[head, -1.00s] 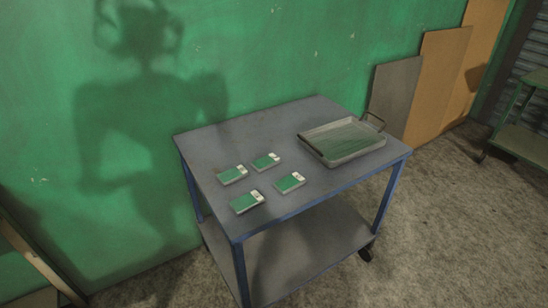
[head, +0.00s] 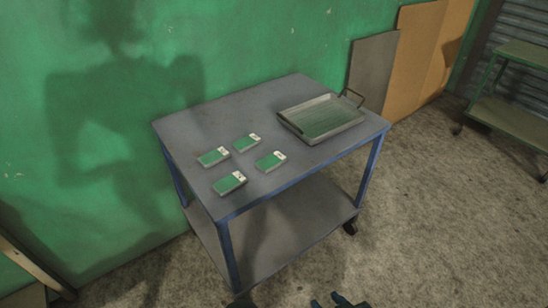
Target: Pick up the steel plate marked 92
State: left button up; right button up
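Several small plates with green faces and white label corners lie flat on the blue-framed trolley's grey top (head: 235,112). One is at the front (head: 228,184), one at the left (head: 212,158), one at the back (head: 246,143) and one at the right (head: 270,162). The labels carry dark marks too small to read, so I cannot tell which plate is 92. My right gripper (head: 328,301) just enters at the bottom edge, well in front of the trolley and apart from the plates. Its two dark tips show a gap with nothing between them. My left gripper is not in view.
A metal tray (head: 341,128) with raised walls and a handle sits at the trolley top's back right. A lower shelf (head: 290,225) lies beneath. Boards (head: 372,75) lean on the green wall behind. Another green trolley (head: 508,118) stands at far right. Floor in front is clear.

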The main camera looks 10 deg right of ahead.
aim_at(235, 180)
jog(key=i+l+u, duration=0.2)
jog(key=l+u, duration=0.25)
jog(key=i+l+u, duration=0.1)
jog(key=l+u, duration=0.2)
jog(key=u, duration=0.15)
jog(key=i+l+u, duration=0.1)
jog(key=l, duration=0.45)
jog(key=l+u, duration=0.15)
jog(key=l, duration=0.4)
jog(key=i, duration=0.05)
